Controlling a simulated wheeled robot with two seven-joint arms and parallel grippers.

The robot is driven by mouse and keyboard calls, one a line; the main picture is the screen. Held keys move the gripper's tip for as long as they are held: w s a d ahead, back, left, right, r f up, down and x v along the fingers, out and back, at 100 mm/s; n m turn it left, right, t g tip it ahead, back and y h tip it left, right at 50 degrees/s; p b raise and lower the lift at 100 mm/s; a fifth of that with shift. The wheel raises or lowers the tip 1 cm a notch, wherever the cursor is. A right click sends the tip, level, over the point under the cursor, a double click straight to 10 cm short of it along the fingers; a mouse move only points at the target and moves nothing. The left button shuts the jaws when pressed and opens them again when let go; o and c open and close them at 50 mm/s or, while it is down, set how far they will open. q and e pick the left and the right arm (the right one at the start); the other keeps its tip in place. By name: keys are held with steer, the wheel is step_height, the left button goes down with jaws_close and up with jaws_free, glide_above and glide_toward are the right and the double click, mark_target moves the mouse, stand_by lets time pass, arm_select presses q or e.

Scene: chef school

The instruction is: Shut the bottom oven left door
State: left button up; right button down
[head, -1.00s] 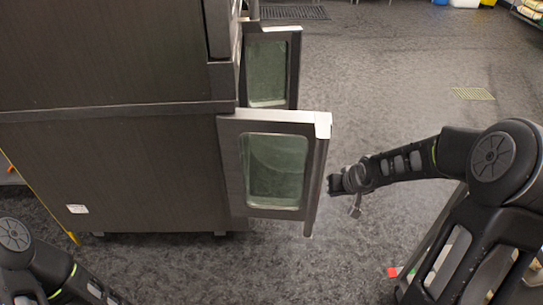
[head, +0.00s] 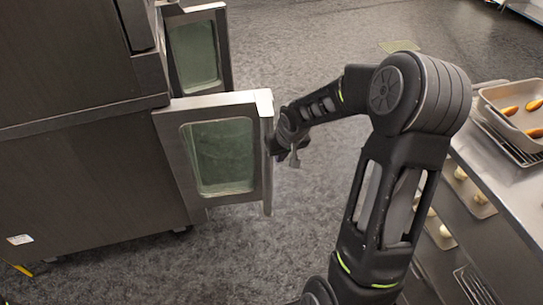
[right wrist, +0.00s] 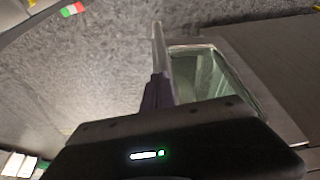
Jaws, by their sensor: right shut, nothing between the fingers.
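The bottom oven left door (head: 182,172) is the nearer of two open doors. It has a metal frame and a green-tinted glass pane, and stands swung out from the dark oven (head: 90,180). My right gripper (head: 273,148) is shut and empty at the door's free, right-hand edge, close to the upright handle bar. In the right wrist view its dark fingers (right wrist: 157,92) lie beside the bar and the door (right wrist: 292,128). I cannot tell whether they touch it. My left gripper is out of view.
A second open glass door (head: 220,50) stands behind the near one. A metal counter (head: 500,185) with a tray of food (head: 528,122) is at the right, with shelves below. Grey floor is free between oven and counter.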

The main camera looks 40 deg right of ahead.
steer(key=w+d+f+p, duration=0.1)
steer(key=w+d+f, duration=0.1)
steer(key=w+f, duration=0.4)
steer(key=shift+p+x, duration=0.3)
steer(key=shift+x, duration=0.7)
steer(key=shift+w+r, duration=0.1)
